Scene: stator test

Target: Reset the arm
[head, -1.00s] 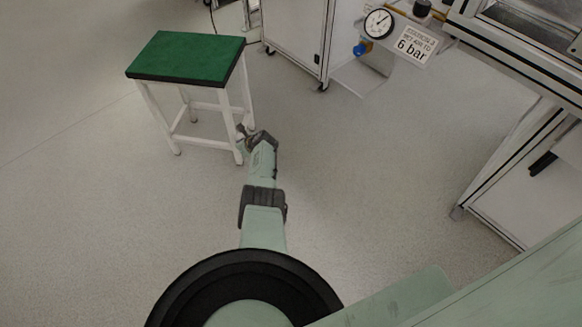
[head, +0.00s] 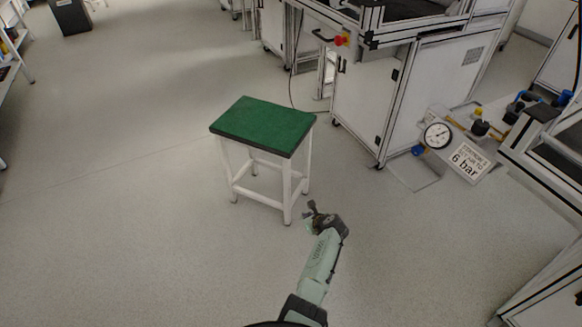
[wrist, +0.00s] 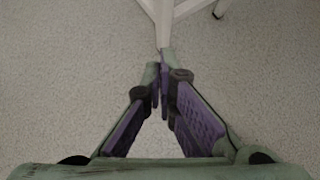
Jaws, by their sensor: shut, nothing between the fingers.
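My gripper (head: 312,208) is at the end of my pale green arm, in the lower middle of the head view. It appears close to the near leg of the green-topped stool; whether it touches the leg I cannot tell. In the wrist view the gripper (wrist: 161,72) has its purple-padded fingers together, with nothing between them. A white stool leg (wrist: 163,22) shows just beyond the fingertips.
The stool (head: 262,125) has a green top and white legs. A white machine cabinet (head: 370,95) stands behind it to the right. A pressure gauge (head: 437,135) and a "6 bar" sign (head: 467,160) are further right. The floor to the left is clear.

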